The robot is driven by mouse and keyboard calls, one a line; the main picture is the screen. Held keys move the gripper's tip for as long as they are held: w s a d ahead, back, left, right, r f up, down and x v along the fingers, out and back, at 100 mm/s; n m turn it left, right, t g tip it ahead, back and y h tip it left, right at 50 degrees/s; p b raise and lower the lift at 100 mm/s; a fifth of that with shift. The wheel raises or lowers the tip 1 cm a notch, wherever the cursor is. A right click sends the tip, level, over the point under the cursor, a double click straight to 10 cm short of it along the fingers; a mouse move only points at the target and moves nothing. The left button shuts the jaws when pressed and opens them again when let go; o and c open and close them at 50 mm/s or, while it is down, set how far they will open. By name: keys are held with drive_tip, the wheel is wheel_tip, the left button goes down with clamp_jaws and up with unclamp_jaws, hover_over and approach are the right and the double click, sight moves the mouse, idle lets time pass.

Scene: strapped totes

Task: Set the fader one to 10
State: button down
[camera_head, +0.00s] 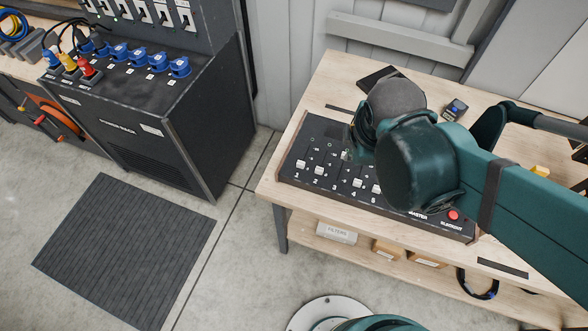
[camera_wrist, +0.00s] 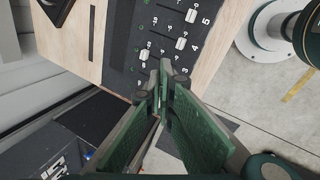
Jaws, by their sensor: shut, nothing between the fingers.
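The black fader console (camera_head: 325,128) lies on the wooden workbench, its faders numbered from 1 at the left. The fader one knob (camera_head: 300,164) is white and sits low in its slot, close to the printed 1. My gripper (camera_wrist: 165,76) is shut and empty, pointing down over the numbered end of the console in the wrist view. In the head view it is mostly hidden by my arm, to the right of fader one. In the wrist view the fingers cover part of the low-numbered faders, so contact with a knob cannot be told.
The fader two knob (camera_head: 319,170) is close to fader one. The fader four knob (camera_head: 357,183) and fader five knob (camera_head: 376,189) are further right. A red button (camera_head: 453,215) is at the console's right end. A black power rack (camera_head: 150,120) stands left, across open floor.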

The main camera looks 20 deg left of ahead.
sight(295, 175)
drive_tip(key=s+a+f+n+p, duration=0.1)
drive_tip(key=s+a+f+n, duration=0.1)
drive_tip(key=s+a+n, duration=0.2)
drive_tip(key=s+a+f+n+g+h+p, duration=0.1)
drive_tip(key=s+a+n, duration=0.4)
drive_tip(key=a+n, duration=0.5)
drive_tip(key=shift+a+f+n+p, duration=0.4)
drive_tip(key=shift+a+f+p, duration=0.25)
drive_tip(key=shift+a+f, duration=0.15)
drive_tip(key=shift+b+x, duration=0.5)
drive_tip(key=shift+x, duration=4.45)
drive_tip(key=shift+w, duration=2)
